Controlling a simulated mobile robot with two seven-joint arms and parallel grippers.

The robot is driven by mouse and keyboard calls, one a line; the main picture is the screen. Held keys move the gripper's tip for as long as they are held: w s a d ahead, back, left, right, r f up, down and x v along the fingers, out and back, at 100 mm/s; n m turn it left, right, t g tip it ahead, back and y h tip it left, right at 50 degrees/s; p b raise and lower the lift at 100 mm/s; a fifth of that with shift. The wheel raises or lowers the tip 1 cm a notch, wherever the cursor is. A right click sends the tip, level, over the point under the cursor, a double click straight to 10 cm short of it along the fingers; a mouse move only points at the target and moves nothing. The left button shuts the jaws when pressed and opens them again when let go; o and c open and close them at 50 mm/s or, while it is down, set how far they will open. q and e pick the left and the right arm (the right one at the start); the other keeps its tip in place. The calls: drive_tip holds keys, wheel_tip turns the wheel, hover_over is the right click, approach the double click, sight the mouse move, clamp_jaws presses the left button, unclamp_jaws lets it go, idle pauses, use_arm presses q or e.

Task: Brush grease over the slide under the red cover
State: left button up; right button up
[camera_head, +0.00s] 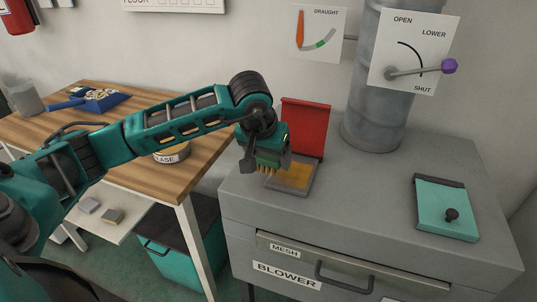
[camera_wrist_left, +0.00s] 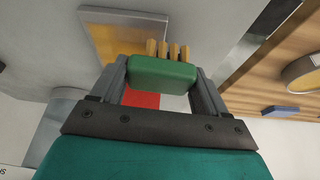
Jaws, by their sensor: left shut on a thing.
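The red cover (camera_head: 307,128) stands raised at the back of the slide (camera_head: 308,185) on the grey cabinet top. The slide is a grey-framed plate with a yellow-orange surface; it also shows in the left wrist view (camera_wrist_left: 128,38), with part of the red cover (camera_wrist_left: 143,99). My left gripper (camera_head: 264,158) is shut on a green brush (camera_wrist_left: 163,73) with tan bristles. The bristles are over the slide's left part; I cannot tell if they touch it. A grease tin (camera_head: 173,154) is on the wooden table, partly behind my left arm. My right gripper is not in view.
A grey pipe (camera_head: 375,120) rises behind, with a lever plate (camera_head: 415,50). A blue dustpan (camera_head: 95,101) is on the wooden table. The cabinet top between slide and teal plate is clear.

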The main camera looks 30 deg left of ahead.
use_arm(q)
drive_tip(key=shift+f+b, duration=0.8)
drive_tip(key=shift+f, duration=0.15)
drive_tip(key=shift+w+d+r, duration=0.1)
drive_tip(key=shift+w+d, duration=0.1)
drive_tip(key=shift+d, duration=0.65)
drive_tip(key=shift+w+d+r, duration=0.1)
drive_tip(key=shift+w+d, duration=0.1)
drive_tip(key=shift+d, duration=0.65)
drive_tip(key=shift+w+d+f+b, duration=0.1)
drive_tip(key=shift+w+d+b, duration=0.1)
drive_tip(key=shift+d, duration=0.6)
drive_tip(key=shift+w+d+f+b, duration=0.1)
drive_tip(key=shift+w+d+b, duration=0.1)
drive_tip(key=shift+d, duration=0.6)
drive_tip(key=shift+f, duration=0.1)
drive_tip(key=shift+s+a+b, duration=0.25)
drive_tip(key=shift+a+b, duration=0.05)
drive_tip(key=shift+a, duration=0.6)
drive_tip(key=shift+s+a+b, duration=0.2)
drive_tip(key=shift+a+b, duration=0.15)
drive_tip(key=shift+a, duration=0.5)
drive_tip(key=shift+s+a+b, duration=0.25)
drive_tip(key=shift+a+b, duration=0.05)
drive_tip(key=shift+a, duration=0.6)
drive_tip(key=shift+s+a, duration=0.15)
drive_tip(key=shift+a, duration=0.55)
drive_tip(key=shift+r, duration=0.25)
drive_tip(key=shift+r+p, duration=1.85)
drive_tip(key=shift+r, duration=1.1)
